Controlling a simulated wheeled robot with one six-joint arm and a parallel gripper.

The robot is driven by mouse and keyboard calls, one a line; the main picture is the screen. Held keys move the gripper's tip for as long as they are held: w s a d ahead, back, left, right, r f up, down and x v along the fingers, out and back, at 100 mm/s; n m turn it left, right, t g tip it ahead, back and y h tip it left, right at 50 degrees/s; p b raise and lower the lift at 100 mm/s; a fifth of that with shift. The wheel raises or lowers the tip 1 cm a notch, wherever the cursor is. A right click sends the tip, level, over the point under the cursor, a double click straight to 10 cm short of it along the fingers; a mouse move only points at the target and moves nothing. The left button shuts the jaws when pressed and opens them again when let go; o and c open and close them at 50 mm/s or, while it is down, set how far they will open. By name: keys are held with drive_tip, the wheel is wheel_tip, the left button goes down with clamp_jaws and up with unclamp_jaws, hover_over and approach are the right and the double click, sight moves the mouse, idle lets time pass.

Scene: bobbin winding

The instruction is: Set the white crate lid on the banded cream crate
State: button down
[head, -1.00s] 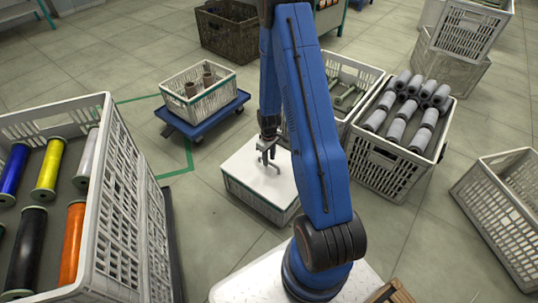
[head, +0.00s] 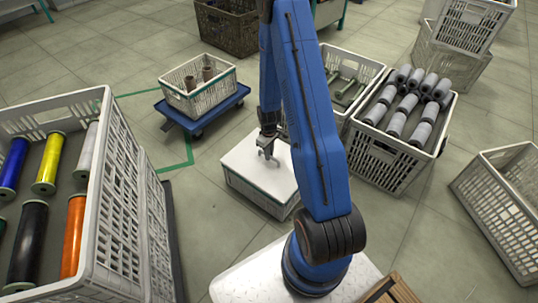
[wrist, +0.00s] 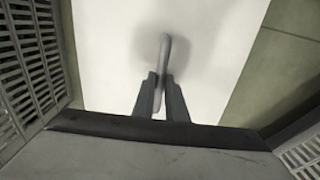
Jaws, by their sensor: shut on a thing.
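The white crate lid (head: 240,160) is a flat square panel on top of a light crate (head: 250,194) with a thin green band, in the middle of the head view. I cannot tell whether a gap lies between them. My gripper (head: 266,152) is above the lid, shut on its grey upright handle. In the wrist view both fingers of my gripper (wrist: 160,98) press on the handle (wrist: 165,52), with the white lid (wrist: 110,50) below. A second cream crate (head: 205,98) with a green band stands open on a blue dolly, with brown bobbins inside.
A crate of coloured spools (head: 122,215) stands at the left. Crates with grey rolls (head: 385,165) and green-ended bobbins (head: 365,70) stand close on the right. An empty crate (head: 500,205) is at far right. Floor is clear between the dolly (head: 220,113) and the lid.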

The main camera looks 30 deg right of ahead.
drive_tip(key=shift+r, duration=2.45)
